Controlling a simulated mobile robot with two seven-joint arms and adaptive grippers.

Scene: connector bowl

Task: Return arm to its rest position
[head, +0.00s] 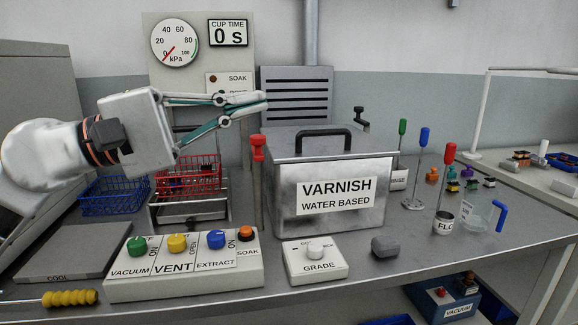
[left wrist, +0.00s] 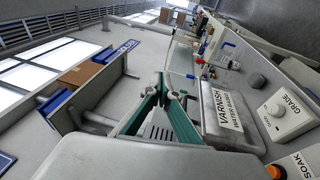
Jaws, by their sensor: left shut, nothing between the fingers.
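My left arm (head: 45,155) comes in from the left in the head view. My left gripper (head: 262,103) is raised above the bench, with its fingertips together and nothing between them. It is in front of the gauge panel and to the upper left of the varnish tank (head: 330,195). In the left wrist view the green fingers (left wrist: 168,88) meet at the tips, with the varnish tank (left wrist: 228,118) to their right. My right gripper is in neither view.
A red wire basket (head: 190,175) and a blue wire basket (head: 115,195) stand below the gripper. A control box (head: 185,280) with coloured knobs and a grade box (head: 316,262) sit at the front. Coloured-handled tools (head: 450,155) stand at the right. Air above the tank looks clear.

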